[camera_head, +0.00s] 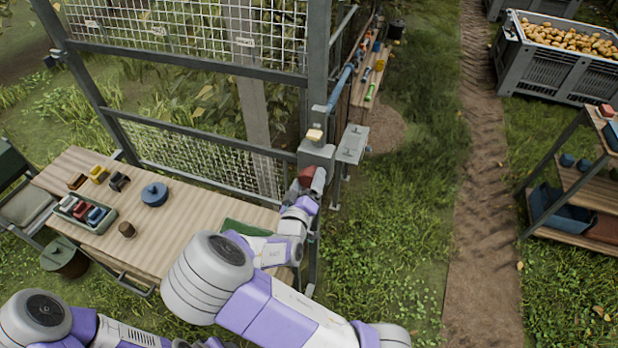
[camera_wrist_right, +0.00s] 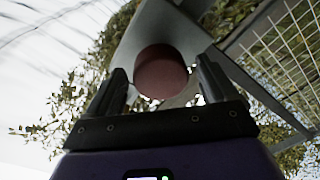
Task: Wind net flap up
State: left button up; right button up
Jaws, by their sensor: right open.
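A dark red round knob (camera_head: 306,176) sits at the grey box (camera_head: 318,154) on the frame's post. My right gripper (camera_head: 317,182) is up against this knob. In the right wrist view the knob (camera_wrist_right: 162,72) lies between the two spread fingers of the gripper (camera_wrist_right: 160,84), with a gap visible at the left finger. White wire netting (camera_head: 190,28) fills the upper frame, and more netting (camera_head: 200,155) fills the lower part; I cannot tell which is the flap. My left arm shows at the bottom left, but its gripper is out of view.
A grey box (camera_head: 352,144) is right of the post.

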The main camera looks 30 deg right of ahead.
jog(key=shift+x, duration=0.8)
jog(key=c, duration=1)
jog(key=shift+c, duration=0.2)
